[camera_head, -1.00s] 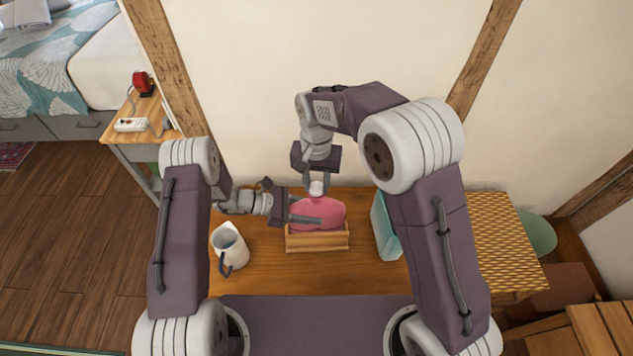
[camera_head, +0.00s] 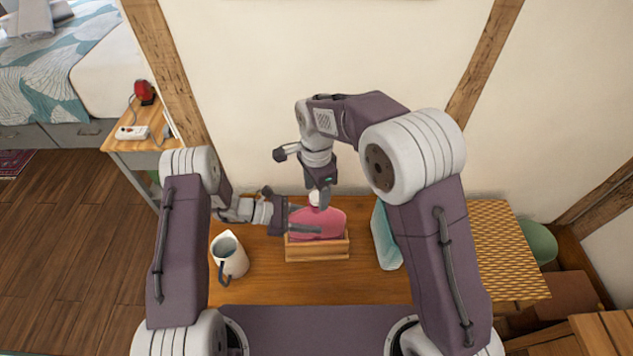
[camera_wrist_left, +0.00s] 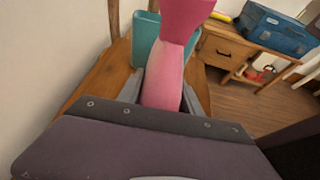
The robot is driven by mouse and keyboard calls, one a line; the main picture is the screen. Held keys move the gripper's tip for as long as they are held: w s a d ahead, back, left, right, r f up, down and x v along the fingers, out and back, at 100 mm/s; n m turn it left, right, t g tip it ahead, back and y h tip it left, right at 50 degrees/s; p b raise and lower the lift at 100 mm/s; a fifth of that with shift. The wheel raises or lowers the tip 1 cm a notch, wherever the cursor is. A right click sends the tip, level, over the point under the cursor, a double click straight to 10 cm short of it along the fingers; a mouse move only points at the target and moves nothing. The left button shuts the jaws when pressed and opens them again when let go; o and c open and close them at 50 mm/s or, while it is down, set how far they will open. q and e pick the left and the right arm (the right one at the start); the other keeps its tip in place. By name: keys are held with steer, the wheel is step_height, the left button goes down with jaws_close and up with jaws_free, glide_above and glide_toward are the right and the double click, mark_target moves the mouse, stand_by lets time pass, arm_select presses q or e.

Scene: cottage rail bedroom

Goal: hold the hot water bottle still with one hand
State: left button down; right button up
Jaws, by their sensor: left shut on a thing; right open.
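The pink hot water bottle (camera_head: 322,224) stands upright in a low wooden holder (camera_head: 318,250) on the table. A white stopper (camera_head: 316,198) shows at its top. My left gripper (camera_head: 306,222) comes in from the left and is shut on the bottle's body. In the left wrist view the pink bottle (camera_wrist_left: 164,80) sits between the grey fingers of that gripper (camera_wrist_left: 162,98). My right gripper (camera_head: 320,196) points down from above at the stopper. It is open, and its fingers partly hide the stopper; I cannot tell whether they touch it.
A white jug (camera_head: 229,257) stands left of the holder. A teal item (camera_head: 386,236) stands to its right, with a woven surface (camera_head: 497,250) further right. A side table (camera_head: 140,135) holds a white power strip and a red object. The wall is close behind.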

mark_target(290, 217)
step_height(290, 217, up, 11)
steer(key=shift+r, duration=0.2)
arm_select(q)
steer(key=c, duration=0.7)
jaws_free()
steer(key=v, duration=0.9)
steer(key=shift+p, duration=0.35)
arm_select(e)
steer(key=shift+r, duration=0.35)
